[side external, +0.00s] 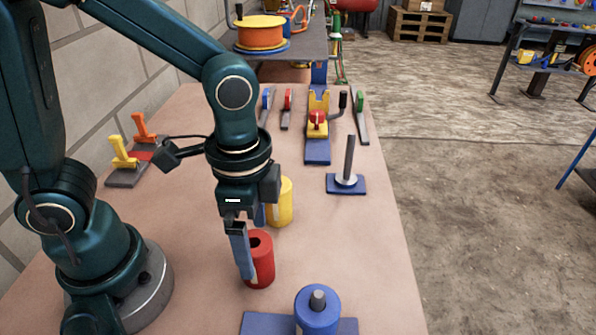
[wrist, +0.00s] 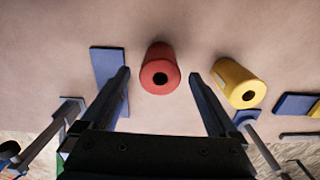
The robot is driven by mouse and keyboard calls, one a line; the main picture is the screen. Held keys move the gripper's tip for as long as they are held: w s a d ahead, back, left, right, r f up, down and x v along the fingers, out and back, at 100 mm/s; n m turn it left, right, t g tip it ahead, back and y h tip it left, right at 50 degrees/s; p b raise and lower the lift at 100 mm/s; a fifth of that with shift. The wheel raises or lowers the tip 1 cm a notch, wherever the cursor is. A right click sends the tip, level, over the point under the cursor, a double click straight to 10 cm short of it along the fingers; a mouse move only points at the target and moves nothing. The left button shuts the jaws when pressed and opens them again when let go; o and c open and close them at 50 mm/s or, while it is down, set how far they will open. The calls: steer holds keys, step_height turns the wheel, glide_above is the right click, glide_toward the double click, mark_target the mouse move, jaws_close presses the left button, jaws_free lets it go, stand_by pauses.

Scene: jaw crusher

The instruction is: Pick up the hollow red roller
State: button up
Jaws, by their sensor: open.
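The hollow red roller (side external: 262,262) stands upright on the table in the side view, with its dark hole facing up. In the wrist view the red roller (wrist: 160,68) lies between and beyond my two fingers. My gripper (side external: 248,248) points down beside the red roller in the side view, with one blue finger overlapping the roller's left side. I cannot tell whether a finger touches the roller.
A yellow roller (side external: 281,203) stands close behind the red one. A blue roller (side external: 317,309) sits on a blue base at the front. A metal post on a blue base (side external: 347,183) stands to the right. Coloured tools line the table's back. The table's right side is mostly bare.

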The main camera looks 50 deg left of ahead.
steer(key=shift+f, duration=2.55)
steer(key=shift+c, duration=0.3)
jaws_close()
